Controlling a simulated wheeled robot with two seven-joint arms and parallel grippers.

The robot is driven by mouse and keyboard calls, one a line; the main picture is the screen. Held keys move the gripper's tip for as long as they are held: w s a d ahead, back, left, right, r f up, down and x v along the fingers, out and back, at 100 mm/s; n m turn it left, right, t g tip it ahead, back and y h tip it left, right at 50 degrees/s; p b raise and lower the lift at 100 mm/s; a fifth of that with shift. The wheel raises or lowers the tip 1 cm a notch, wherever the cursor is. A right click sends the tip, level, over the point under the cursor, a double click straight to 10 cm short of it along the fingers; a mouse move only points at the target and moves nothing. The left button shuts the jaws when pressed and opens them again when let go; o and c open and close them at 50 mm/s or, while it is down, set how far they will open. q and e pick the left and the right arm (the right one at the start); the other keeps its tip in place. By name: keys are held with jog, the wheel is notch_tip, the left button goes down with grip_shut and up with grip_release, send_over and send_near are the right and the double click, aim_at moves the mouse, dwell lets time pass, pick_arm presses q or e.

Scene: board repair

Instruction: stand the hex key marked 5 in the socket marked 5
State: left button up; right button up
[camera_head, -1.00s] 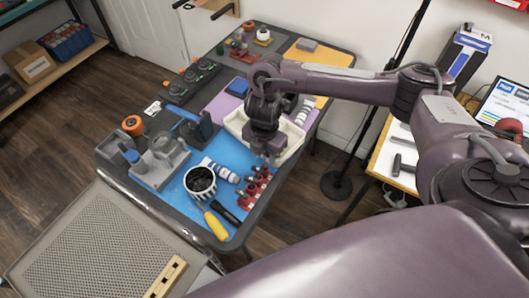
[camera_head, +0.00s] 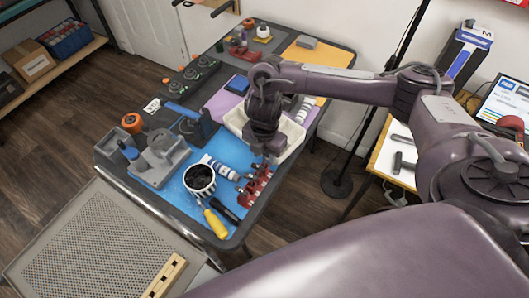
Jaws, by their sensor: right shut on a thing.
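My right gripper (camera_head: 268,157) hangs fingers down over the right side of the workbench, just above the far end of a row of small red pieces (camera_head: 254,186). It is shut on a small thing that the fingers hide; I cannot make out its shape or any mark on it. No hex key and no socket marked 5 can be told apart at this size. My left gripper is out of view.
A white tray (camera_head: 291,147) sits behind the gripper. A perforated surface (camera_head: 85,245) is at the front left.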

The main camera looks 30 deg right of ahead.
jog(key=shift+f, duration=0.2)
jog(key=shift+f+b, duration=0.5)
jog(key=shift+f, duration=0.1)
jog(key=shift+f, duration=0.45)
dwell(0.3)
jog(key=o, duration=1)
jog(key=shift+o, duration=1.1)
jog(key=shift+r+p, duration=3.35)
jog(key=shift+r, duration=0.2)
